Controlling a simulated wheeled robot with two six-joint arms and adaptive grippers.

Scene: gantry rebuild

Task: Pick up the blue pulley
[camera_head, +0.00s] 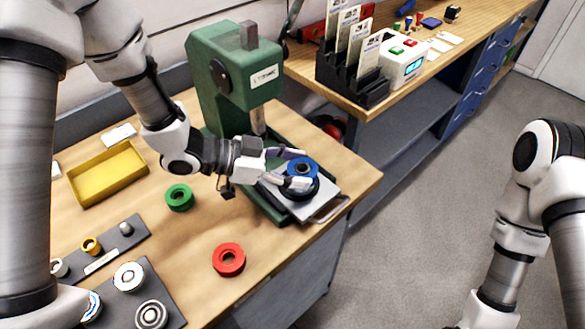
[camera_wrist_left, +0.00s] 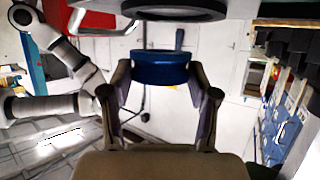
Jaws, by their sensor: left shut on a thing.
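The blue pulley (camera_head: 302,167) is between the fingers of my left gripper (camera_head: 294,172), at the front of the green press. The left wrist view shows the pulley (camera_wrist_left: 160,68) gripped between both fingers (camera_wrist_left: 162,90). A black ring (camera_head: 297,194) sits on the press's silver plate (camera_head: 323,204) just below the pulley; I cannot tell whether the two touch. My right arm comes in at the right of the head view, over the floor, and its gripper is out of the picture.
The green press (camera_head: 212,75) stands behind my left arm. A green pulley (camera_head: 179,197), a red pulley (camera_head: 229,260) and a yellow tray (camera_head: 107,174) are on the wooden bench. Grey parts plates (camera_head: 140,265) lie at front left. Another bench with a black rack (camera_head: 350,85) stands behind.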

